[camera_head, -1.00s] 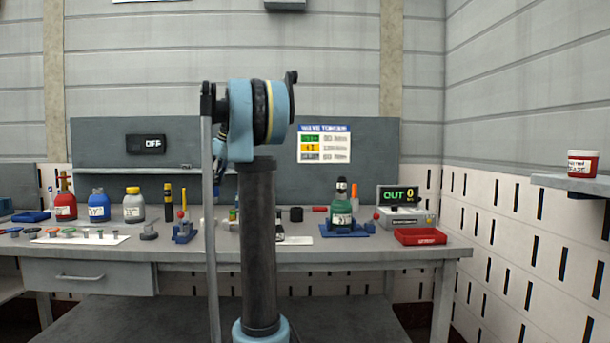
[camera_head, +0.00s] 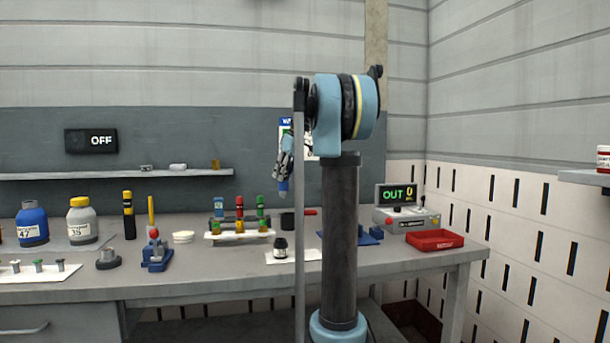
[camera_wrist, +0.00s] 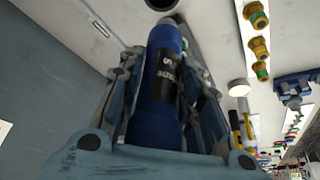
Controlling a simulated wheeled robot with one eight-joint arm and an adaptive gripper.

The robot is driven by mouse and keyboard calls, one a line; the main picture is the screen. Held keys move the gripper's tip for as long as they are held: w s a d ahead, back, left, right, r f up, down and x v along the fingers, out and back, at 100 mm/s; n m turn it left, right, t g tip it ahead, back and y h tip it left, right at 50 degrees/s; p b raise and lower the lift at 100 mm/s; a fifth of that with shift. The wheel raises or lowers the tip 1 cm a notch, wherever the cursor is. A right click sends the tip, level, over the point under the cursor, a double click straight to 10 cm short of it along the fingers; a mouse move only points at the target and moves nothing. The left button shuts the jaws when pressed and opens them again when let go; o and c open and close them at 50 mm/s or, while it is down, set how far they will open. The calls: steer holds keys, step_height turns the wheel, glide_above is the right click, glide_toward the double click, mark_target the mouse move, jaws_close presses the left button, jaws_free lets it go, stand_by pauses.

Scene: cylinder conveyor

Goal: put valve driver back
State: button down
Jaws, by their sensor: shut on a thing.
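My gripper (camera_head: 284,170) shows in the head view left of my arm's column, above the back of the workbench (camera_head: 210,268). It is shut on a blue cylindrical tool (camera_wrist: 160,105) with a black lettered label, held between both fingers in the wrist view. The tool's blue lower end (camera_head: 283,188) points down in the head view, clear of the bench. I cannot read the whole label. A white rack (camera_head: 213,236) with blue, red and green capped pieces stands on the bench, left of and below my gripper.
A small dark bottle (camera_head: 280,247) stands on a white sheet. A shelf (camera_head: 115,175) runs along the back panel. My arm hides part of the bench.

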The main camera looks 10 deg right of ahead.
steer(key=shift+w+d, duration=0.25)
steer(key=shift+d, duration=0.7)
steer(key=shift+f, duration=0.1)
step_height(320, 180, down, 6)
stand_by(0.3)
steer(key=shift+s+f, duration=0.1)
stand_by(0.6)
step_height(320, 180, down, 6)
steer(key=shift+f, duration=0.2)
stand_by(3.4)
steer(key=c, duration=1.1)
jaws_free()
steer(key=shift+o, duration=0.2)
steer(key=shift+r, duration=0.1)
